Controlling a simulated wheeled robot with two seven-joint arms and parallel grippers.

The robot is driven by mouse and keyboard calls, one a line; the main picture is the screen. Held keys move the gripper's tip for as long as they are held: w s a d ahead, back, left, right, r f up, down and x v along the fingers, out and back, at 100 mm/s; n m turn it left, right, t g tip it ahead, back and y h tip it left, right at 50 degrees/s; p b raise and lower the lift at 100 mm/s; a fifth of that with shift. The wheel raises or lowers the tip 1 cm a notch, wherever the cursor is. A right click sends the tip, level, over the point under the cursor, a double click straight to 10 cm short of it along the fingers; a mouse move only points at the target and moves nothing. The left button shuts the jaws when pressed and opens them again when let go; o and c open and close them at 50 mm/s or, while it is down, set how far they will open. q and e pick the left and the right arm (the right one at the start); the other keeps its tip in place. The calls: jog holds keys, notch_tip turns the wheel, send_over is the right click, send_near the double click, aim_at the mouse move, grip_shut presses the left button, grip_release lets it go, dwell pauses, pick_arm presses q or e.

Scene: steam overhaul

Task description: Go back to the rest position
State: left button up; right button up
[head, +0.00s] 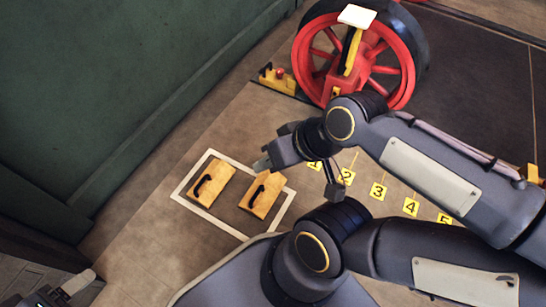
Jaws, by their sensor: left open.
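My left gripper (66,288) is at the bottom left corner, cut off by the picture's edge. It is open, low over the floor, with nothing seen between its fingers. My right gripper (266,163) is near the middle, at the end of the upper arm from the right. It appears just above the right one of two yellow wooden blocks with black handles (262,195). Whether its jaws are open or shut, or touch the block, I cannot tell. The other block (211,184) lies to its left, clear of both grippers.
Both blocks lie inside a white floor outline (222,227). Yellow number markers (378,191) run in a row to the right, partly behind my arms. A red wheel (312,57) stands at the back. A green wall (95,95) bounds the left.

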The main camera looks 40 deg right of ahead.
notch_tip(320, 180, up, 38)
jog(key=p, duration=3.7)
jog(key=shift+p, duration=0.35)
